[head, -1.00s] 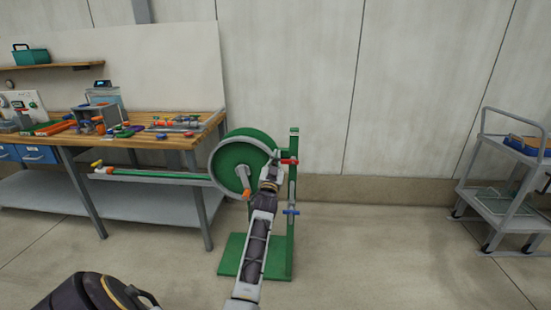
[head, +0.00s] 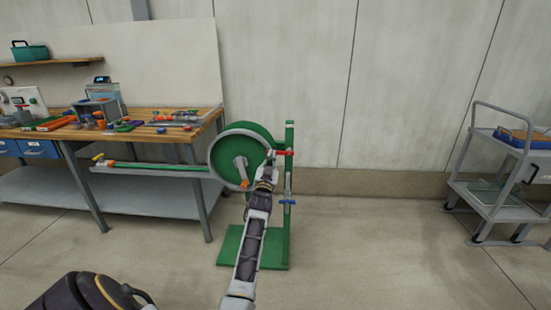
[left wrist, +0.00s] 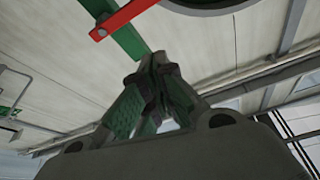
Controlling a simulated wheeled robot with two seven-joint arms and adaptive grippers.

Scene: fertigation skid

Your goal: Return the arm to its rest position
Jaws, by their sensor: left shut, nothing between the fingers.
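My left arm reaches up the middle of the head view, and its left gripper (head: 267,173) is in front of the green hose-reel stand. The left wrist view shows its fingers (left wrist: 158,62) shut together, with nothing between them. A red lever (head: 284,153) on the green post (head: 289,218) is just above and right of the gripper in the head view. The red lever (left wrist: 115,20) also shows in the left wrist view, apart from the fingertips. The green reel (head: 226,150) with its grey crank (head: 240,170) is behind and left of the gripper. My right gripper is out of view.
A blue lever (head: 287,202) sits lower on the post. A wooden-topped workbench (head: 152,137) with several small parts stands at left, with a horizontal green bar (head: 160,171) along its front. A grey trolley (head: 495,210) stands at right. The floor (head: 370,245) between is clear.

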